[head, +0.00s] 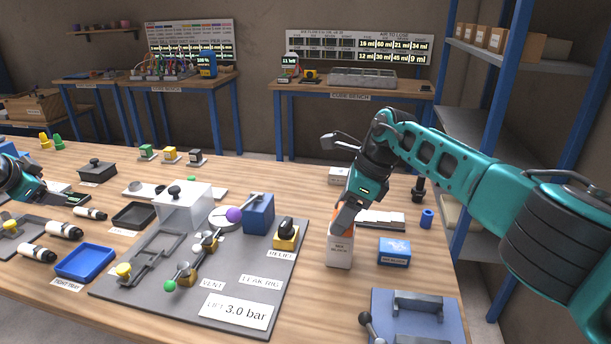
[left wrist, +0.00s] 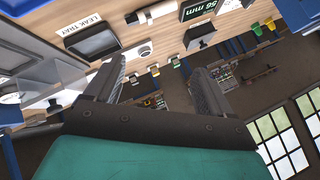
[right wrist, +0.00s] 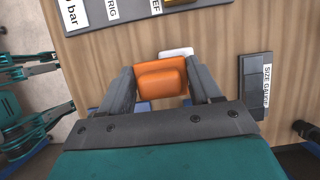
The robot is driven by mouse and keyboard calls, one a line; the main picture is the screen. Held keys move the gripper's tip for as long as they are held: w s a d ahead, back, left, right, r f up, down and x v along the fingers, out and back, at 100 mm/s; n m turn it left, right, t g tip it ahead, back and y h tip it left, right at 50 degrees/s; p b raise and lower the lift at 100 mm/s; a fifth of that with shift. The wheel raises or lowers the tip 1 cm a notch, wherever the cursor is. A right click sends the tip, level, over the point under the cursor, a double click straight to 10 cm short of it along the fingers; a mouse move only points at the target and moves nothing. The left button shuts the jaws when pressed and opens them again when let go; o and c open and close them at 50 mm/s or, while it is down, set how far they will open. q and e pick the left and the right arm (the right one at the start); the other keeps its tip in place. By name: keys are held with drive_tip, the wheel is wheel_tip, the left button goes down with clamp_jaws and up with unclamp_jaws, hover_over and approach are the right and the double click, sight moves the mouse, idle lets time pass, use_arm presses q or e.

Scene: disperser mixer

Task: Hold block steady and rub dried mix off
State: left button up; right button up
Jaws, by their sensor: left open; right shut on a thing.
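A white block-shaped box (head: 340,250), with a label that seems to end in "BLOCK", stands on the wooden table right of the grey board. My right gripper (head: 346,214) is at its top, shut on an orange piece (right wrist: 162,78). The orange piece also shows at the box's top in the head view (head: 336,228); I cannot tell whether it touches or sits inside the box. No dried mix can be made out. My left gripper (head: 68,196) is open and empty at the table's left side, far from the box; its spread fingers show in the left wrist view (left wrist: 160,85).
A blue box (head: 394,252) stands just right of the white box. The grey board (head: 250,290) carries valves, a clear cover and a 3.0 bar sign. A blue tray (head: 86,262) and black-and-white cylinders lie at left. A blue fixture (head: 415,322) is at front right.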

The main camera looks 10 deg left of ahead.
use_arm(q)
drive_tip(key=w+d+r+t+h, duration=0.1)
drive_tip(key=w+d+r+h, duration=0.2)
drive_tip(key=d+r, duration=0.5)
drive_tip(key=w+d+r+t+h, duration=0.1)
drive_tip(key=w+d+r+h, duration=0.2)
drive_tip(key=r, duration=0.9)
drive_tip(key=w+d+r+t+h, duration=0.15)
drive_tip(key=w+d+r, duration=0.25)
drive_tip(key=d+r, duration=0.45)
drive_tip(key=w+d+m+g+h, duration=0.2)
drive_tip(key=d, duration=0.4)
drive_tip(key=m+g+y, duration=0.2)
drive_tip(key=m+g, duration=0.8)
drive_tip(key=m, duration=0.2)
approach(340, 245)
drive_tip(key=w+a+r, duration=0.3)
drive_tip(key=a+r, duration=0.2)
drive_tip(key=d+x, duration=0.1)
drive_tip(key=x, duration=1.1)
drive_tip(key=shift+s, duration=0.3)
drive_tip(key=shift+h, duration=0.25)
